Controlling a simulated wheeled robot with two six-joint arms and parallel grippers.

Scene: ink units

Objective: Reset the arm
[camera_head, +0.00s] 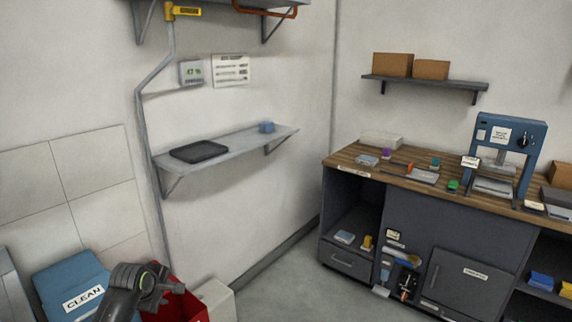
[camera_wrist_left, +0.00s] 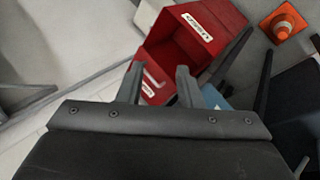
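My left arm comes in at the bottom left of the head view. Its gripper (camera_head: 160,287) is over the red bin (camera_head: 187,304), beside the blue bin marked CLEAN (camera_head: 72,285). In the left wrist view the two fingers of the left gripper (camera_wrist_left: 158,84) stand apart with a gap between them. Nothing is held between them. The red bin (camera_wrist_left: 212,25) lies beyond the fingertips in that view. My right gripper is not in either view.
A wooden-topped workbench (camera_head: 400,175) with a blue press (camera_head: 507,150) stands right. Clear floor (camera_head: 290,285) lies between. An orange cone (camera_wrist_left: 284,22) shows in the wrist view.

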